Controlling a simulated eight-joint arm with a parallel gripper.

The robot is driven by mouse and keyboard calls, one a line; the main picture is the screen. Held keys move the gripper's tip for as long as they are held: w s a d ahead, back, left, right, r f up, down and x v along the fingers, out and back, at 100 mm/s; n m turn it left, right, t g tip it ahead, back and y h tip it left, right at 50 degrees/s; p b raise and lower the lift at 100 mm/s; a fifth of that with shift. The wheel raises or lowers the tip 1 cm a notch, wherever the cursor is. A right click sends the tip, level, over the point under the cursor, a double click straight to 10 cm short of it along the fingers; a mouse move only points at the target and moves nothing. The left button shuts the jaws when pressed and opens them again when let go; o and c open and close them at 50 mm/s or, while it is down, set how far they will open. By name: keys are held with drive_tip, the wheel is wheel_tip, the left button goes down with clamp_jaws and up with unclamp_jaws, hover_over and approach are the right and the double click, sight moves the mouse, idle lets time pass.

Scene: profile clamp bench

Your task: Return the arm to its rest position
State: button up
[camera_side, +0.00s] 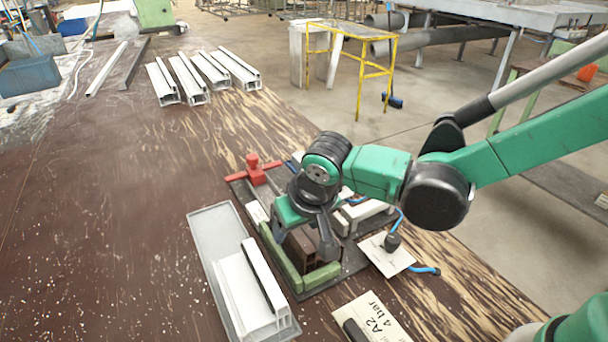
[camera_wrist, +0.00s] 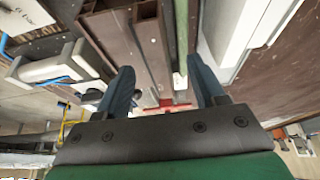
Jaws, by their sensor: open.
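My gripper (camera_side: 304,246) is low over the clamp fixture on the bench, its fingers pointing down. In the wrist view my gripper (camera_wrist: 160,66) has its two dark fingers spread apart. A brown hollow profile (camera_side: 299,249) stands in the fixture between or just below the fingers. It also shows in the wrist view (camera_wrist: 150,42), lying between the finger lines; I cannot tell whether either finger touches it. A green bar (camera_side: 286,262) runs beside the profile. A red clamp handle (camera_side: 253,168) is at the fixture's far end. My gripper hides part of the fixture.
A grey tray (camera_side: 210,228) with white profiles (camera_side: 243,293) lies left of the fixture. A white cylinder unit (camera_side: 362,212), a blue hose (camera_side: 420,270) and a label card (camera_side: 378,318) are to the right. Several white profiles (camera_side: 190,78) lie farther back. The left bench is mostly clear.

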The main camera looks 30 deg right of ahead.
drive_tip(key=v, duration=0.4)
drive_tip(key=shift+d+r, duration=0.15)
drive_tip(key=shift+r, duration=0.1)
drive_tip(key=s+d+r+t, duration=0.1)
drive_tip(key=s+d, duration=0.1)
drive_tip(key=d, duration=0.6)
drive_tip(key=s+d+r+t, duration=0.1)
drive_tip(key=s+d+r, duration=0.1)
drive_tip(key=d, duration=0.6)
drive_tip(key=shift+s+t, duration=0.3)
drive_tip(key=shift+s, duration=0.4)
drive_tip(key=shift+d, duration=0.1)
